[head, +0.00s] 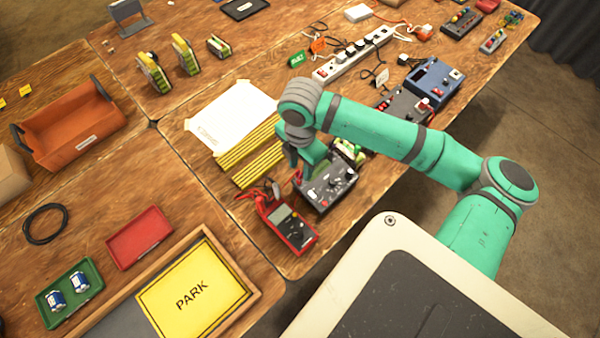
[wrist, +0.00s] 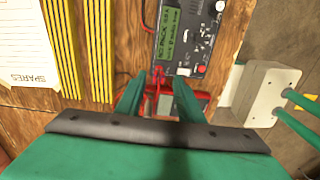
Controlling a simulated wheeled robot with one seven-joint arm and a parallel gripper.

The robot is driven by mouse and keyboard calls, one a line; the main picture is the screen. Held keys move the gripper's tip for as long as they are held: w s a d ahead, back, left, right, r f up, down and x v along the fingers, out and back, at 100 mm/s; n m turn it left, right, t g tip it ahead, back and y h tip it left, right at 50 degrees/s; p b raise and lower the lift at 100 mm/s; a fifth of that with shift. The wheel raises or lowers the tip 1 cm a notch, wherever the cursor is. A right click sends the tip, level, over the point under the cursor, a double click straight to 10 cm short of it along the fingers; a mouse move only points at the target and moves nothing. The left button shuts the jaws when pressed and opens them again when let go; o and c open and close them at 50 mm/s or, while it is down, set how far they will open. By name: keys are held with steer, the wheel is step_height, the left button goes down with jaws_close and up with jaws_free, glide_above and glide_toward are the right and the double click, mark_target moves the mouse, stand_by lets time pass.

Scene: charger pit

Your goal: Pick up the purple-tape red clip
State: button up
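My gripper (wrist: 158,82) is open in the wrist view, with its two teal fingers apart. In the head view my gripper (head: 297,160) hangs over the left edge of a black test box (head: 327,186). In the wrist view the black box (wrist: 195,55) with a green display lies just beyond the fingertips. A small red clip-like piece (wrist: 158,74) shows between the fingertips at the box's edge; I cannot make out purple tape on it. Red pieces and leads also show beside the box and the red multimeter (head: 290,226) in the head view, too small to tell apart.
Yellow-and-black striped strips (head: 258,160) and a white sheet (head: 232,115) lie left of the gripper. A power strip (head: 353,55) and a blue box (head: 431,80) stand farther back. A yellow PARK sign (head: 193,290) lies in front. The table's right edge is close.

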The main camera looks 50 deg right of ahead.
mark_target(299, 171)
steer(key=f, duration=0.4)
steer(key=shift+w+a+f, duration=0.1)
steer(key=shift+a+f, duration=0.05)
steer(key=shift+a, duration=0.05)
jaws_close()
steer(key=shift+w, duration=0.1)
